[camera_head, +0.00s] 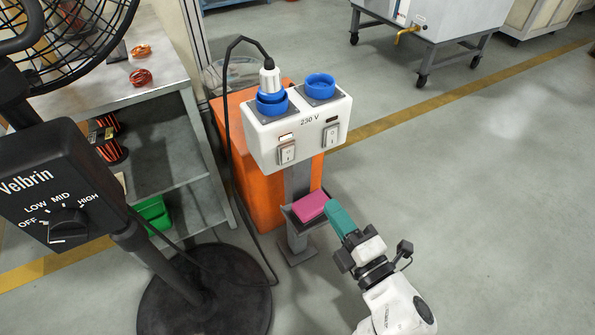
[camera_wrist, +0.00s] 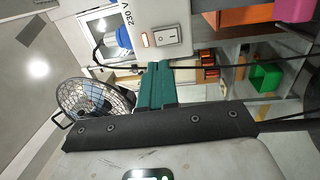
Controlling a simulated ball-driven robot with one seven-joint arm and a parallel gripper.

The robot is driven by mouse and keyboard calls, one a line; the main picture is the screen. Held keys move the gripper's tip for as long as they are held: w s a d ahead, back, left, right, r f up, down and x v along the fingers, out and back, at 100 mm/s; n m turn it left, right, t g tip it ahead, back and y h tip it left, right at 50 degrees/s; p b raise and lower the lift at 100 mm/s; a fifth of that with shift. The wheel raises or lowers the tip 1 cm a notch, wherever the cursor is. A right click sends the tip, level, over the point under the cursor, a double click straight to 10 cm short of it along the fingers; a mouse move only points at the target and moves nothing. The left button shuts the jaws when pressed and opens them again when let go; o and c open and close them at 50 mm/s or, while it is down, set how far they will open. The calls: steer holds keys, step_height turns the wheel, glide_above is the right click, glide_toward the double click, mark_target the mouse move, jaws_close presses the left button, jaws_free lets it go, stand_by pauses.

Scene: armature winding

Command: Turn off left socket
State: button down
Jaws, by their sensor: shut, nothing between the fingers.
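The white 230 V socket box (camera_head: 262,148) carries two blue sockets on a grey post. The left socket (camera_head: 271,103) has a white plug (camera_head: 269,79) with a black cable in it; the right socket (camera_head: 319,87) is empty. The left switch (camera_head: 287,153) has a bright lamp (camera_head: 286,137) above it. The right switch (camera_head: 330,136) has a dark lamp. My gripper (camera_head: 338,215) is shut and empty, below and right of the box, apart from it. In the wrist view its teal fingers (camera_wrist: 155,87) point towards the left switch (camera_wrist: 166,38), whose lamp glows.
A black fan (camera_head: 62,190) on a stand is at the left. A pink block (camera_head: 310,206) lies on a small ledge under the box. An orange cabinet (camera_head: 250,185) stands behind the post. A grey shelf (camera_head: 165,130) is at the left. The floor to the right is clear.

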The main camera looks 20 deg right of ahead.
mark_target(290, 150)
steer(key=shift+a, duration=0.25)
steer(key=w, duration=0.4)
steer(key=w+a+r, duration=0.1)
steer(key=w, duration=0.4)
steer(key=w+a, duration=0.1)
steer(key=w, duration=0.3)
steer(key=shift+w+a+r, duration=0.2)
steer(key=shift+w+r, duration=0.1)
steer(key=shift+w+r, duration=0.15)
steer(key=shift+w, duration=0.05)
